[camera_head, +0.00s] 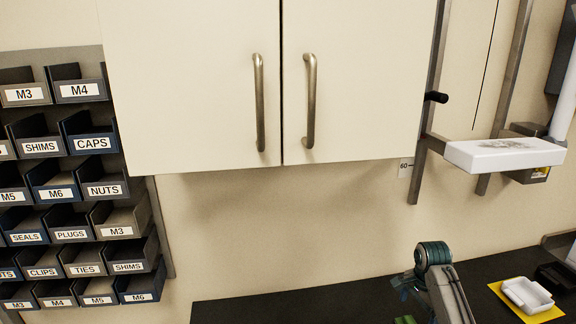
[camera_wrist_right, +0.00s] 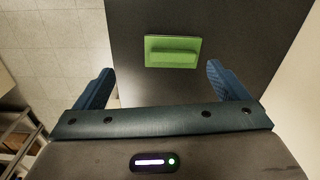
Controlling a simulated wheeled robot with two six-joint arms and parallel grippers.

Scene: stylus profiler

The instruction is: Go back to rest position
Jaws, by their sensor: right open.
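My right gripper (camera_wrist_right: 158,88) shows in the right wrist view with its two blue fingers spread wide apart and nothing between them. Beyond the fingers, a green block on a green pad (camera_wrist_right: 173,51) lies on the dark bench top. In the head view, part of my right arm (camera_head: 434,270) rises at the lower right in front of the bench, and its gripper is not clear there. My left gripper is in neither view.
The dark bench (camera_head: 270,305) runs along the wall under a closed two-door cabinet (camera_head: 200,80). Labelled bins (camera_head: 92,143) hang at left. A white slab (camera_head: 505,153) juts out at right. A white tray (camera_head: 527,294) lies on a yellow pad (camera_head: 507,297).

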